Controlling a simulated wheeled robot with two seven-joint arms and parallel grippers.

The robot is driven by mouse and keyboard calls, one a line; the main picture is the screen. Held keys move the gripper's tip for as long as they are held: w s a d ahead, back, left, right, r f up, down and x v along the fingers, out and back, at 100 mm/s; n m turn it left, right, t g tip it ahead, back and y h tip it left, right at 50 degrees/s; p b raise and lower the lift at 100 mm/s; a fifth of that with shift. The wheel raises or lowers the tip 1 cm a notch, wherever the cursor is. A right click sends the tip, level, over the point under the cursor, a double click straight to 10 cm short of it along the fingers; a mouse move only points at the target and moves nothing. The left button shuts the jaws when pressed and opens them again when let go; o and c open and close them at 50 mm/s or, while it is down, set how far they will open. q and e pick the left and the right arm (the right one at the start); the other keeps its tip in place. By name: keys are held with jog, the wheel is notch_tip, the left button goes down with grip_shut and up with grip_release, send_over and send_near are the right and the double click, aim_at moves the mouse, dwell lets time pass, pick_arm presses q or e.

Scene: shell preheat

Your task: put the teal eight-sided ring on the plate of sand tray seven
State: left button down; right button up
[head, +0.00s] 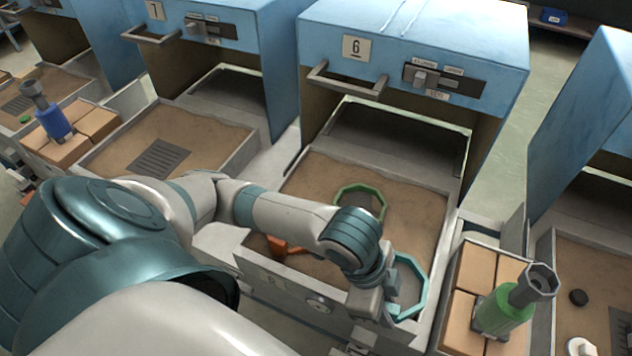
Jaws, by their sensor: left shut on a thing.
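The teal eight-sided ring (424,283) is over the front right corner of sand tray six (446,215). My left gripper (386,298) is shut on the ring's left side. I cannot tell whether the ring touches the tray. Sand tray seven (236,158) is at the left, under the blue housing marked 7 (262,35). Its dark slotted plate (160,157) lies bare on the sand. My left forearm crosses in front of tray seven and tray six. My right gripper is not in view.
A green eight-sided ring (345,191) lies in tray six. An orange thing (284,246) there is partly hidden by my arm. Brick stands with a green-bodied tool (502,310) and a blue-bodied tool (52,121) flank the trays. Housing six (420,35) overhangs its tray.

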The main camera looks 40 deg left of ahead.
pick_arm(q)
jog(key=w+a+r+n+t+y, duration=0.1)
jog(key=w+a+r+n+y, duration=0.1)
jog(key=w+a+r+n, duration=0.4)
jog(key=w+a+r+n+t+y, duration=0.1)
jog(key=w+a+r+n+y, duration=0.1)
jog(key=w+a+r+n, duration=0.4)
jog(key=w+r+n, duration=0.1)
jog(key=w+r, duration=0.3)
jog(key=w, duration=0.4)
jog(key=shift+w+n+t, duration=0.2)
jog(key=shift+n+t, duration=0.2)
